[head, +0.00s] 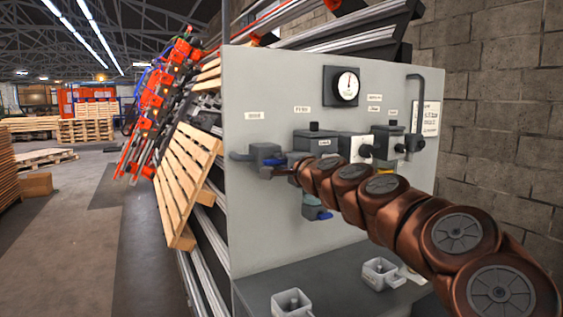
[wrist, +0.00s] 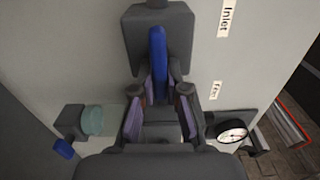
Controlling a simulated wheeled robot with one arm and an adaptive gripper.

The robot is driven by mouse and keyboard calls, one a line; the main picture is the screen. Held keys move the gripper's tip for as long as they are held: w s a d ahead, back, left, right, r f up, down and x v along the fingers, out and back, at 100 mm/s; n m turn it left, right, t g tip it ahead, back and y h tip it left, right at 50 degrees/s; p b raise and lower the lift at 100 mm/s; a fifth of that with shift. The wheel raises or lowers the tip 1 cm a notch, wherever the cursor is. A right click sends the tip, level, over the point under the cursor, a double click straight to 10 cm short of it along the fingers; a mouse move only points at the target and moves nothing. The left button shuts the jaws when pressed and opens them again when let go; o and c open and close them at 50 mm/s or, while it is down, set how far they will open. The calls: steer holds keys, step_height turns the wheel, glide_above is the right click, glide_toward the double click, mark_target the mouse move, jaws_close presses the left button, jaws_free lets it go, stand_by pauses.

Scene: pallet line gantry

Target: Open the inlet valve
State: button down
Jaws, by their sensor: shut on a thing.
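The inlet valve (head: 264,153) is a dark grey block at the left of a light grey upright panel (head: 260,95). Its blue handle (head: 273,162) is partly covered by my gripper (head: 282,171) in the head view. In the wrist view, a label reading "Inlet" (wrist: 226,17) is beside the grey valve body (wrist: 136,45). The long blue handle (wrist: 157,60) runs from the body down between the fingers of my gripper (wrist: 159,95). My gripper is shut on the handle, one finger on each side.
A second blue handle with a teal part (head: 315,205) sits lower on the panel. A round gauge (head: 346,84) and several grey boxes are on the panel. A grey shelf (head: 335,285) with small fittings juts out below.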

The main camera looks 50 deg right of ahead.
steer(key=c, duration=1.2)
jaws_free()
steer(key=shift+v, duration=3.75)
